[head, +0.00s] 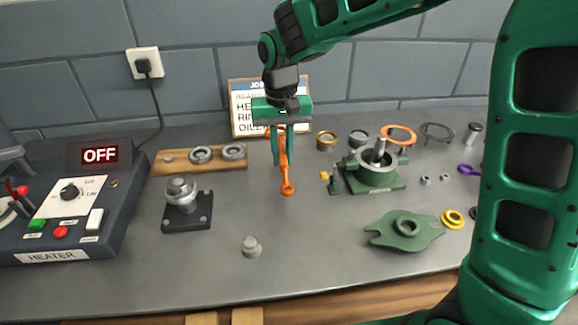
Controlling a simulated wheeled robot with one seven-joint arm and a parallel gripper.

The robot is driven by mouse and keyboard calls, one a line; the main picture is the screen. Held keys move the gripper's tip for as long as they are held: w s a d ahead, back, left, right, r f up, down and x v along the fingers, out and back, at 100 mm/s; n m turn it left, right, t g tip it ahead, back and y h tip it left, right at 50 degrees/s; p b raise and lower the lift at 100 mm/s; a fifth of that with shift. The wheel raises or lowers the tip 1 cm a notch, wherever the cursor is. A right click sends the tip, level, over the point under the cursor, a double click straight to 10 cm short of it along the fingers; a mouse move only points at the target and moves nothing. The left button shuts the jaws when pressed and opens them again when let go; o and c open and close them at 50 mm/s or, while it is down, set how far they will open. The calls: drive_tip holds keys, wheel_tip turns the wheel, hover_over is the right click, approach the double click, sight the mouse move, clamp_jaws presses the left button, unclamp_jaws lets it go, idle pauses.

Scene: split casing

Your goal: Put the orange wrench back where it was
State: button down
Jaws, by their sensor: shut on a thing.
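The orange wrench (285,172) hangs upright below my gripper (281,150), its ring end pointing down. My green gripper is shut on the upper part of the wrench, over the middle of the grey bench. The fingers partly hide the wrench's upper end. I cannot tell whether its lower end touches the bench or is a little above it.
A wooden board (174,168) with rings lies left, behind a black-based fixture (187,214). The heater (70,205) stands far left. A green casing (375,168) and flange (405,231) are right. A sign (240,110) stands behind. A grey knob (251,246) lies in front.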

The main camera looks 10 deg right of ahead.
drive_tip(key=shift+w+d+f, duration=0.6)
drive_tip(key=shift+d+f, duration=0.1)
drive_tip(key=shift+d, duration=0.2)
drive_tip(key=shift+f, duration=2.05)
drive_tip(key=c, duration=1.7)
unclamp_jaws()
drive_tip(key=shift+r, duration=0.1)
wheel_tip(320, 180, up, 12)
drive_tip(key=shift+f, duration=0.1)
drive_tip(key=shift+d, duration=0.1)
